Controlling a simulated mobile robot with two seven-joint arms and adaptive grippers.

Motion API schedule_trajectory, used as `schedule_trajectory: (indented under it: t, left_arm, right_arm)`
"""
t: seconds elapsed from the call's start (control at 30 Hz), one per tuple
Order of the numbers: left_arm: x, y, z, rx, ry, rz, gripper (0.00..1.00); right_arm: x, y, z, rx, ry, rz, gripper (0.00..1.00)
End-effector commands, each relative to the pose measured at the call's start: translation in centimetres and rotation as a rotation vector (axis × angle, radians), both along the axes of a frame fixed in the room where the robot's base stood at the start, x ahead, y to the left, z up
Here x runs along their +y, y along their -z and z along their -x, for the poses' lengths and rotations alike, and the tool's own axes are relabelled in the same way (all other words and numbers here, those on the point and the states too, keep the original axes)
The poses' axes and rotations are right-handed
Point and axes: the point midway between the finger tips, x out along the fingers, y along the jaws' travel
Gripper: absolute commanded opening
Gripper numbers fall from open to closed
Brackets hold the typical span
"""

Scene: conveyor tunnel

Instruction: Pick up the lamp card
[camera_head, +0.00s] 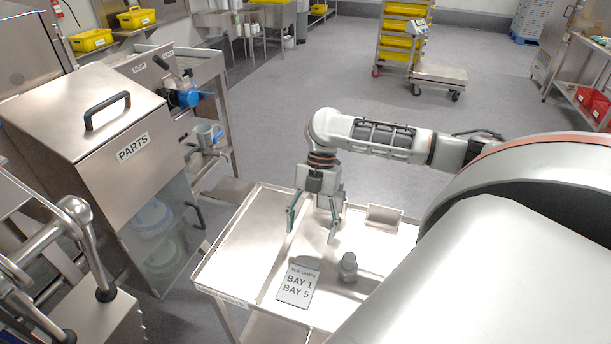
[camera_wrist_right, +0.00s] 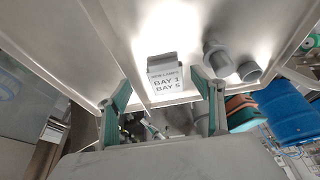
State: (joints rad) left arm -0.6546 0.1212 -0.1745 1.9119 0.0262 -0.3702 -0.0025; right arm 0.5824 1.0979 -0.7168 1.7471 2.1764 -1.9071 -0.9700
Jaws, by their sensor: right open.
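The lamp card (camera_head: 298,287) is a pale card printed "BAY 1 BAY 5". It is in the metal tray top of a cart, towards its front edge in the head view. It also shows upright in print in the right wrist view (camera_wrist_right: 166,80), between the two fingers in the picture. My right gripper (camera_head: 312,229) is open and empty. It hangs above the tray, beyond the card in the head view and apart from it. Its green-grey fingers also show in the right wrist view (camera_wrist_right: 161,82). My left gripper is not in view.
A grey knobbed object (camera_head: 348,267) stands right of the card. A small metal holder (camera_head: 384,217) is at the tray's back right. A raised divider and rims edge the tray (camera_head: 222,262). A "PARTS" cabinet (camera_head: 130,170) stands to the left.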

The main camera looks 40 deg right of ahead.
Motion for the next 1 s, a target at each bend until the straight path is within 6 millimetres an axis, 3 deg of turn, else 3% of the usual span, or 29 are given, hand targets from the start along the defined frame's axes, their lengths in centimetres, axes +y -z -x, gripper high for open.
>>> schedule_trajectory:
  t: [0.53, 0.87, 1.0]
  left_arm:
    - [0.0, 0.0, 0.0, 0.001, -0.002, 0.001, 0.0]
    - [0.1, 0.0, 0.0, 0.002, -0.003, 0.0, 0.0]
    - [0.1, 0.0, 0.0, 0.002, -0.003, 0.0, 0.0]
  right_arm:
    - [2.2, 5.9, 2.1, 0.003, 0.001, -0.004, 0.67]
    - [2.4, 6.7, 2.1, 0.0, 0.001, -0.002, 0.67]
    - [2.4, 6.7, 2.1, 0.0, 0.001, -0.002, 0.35]
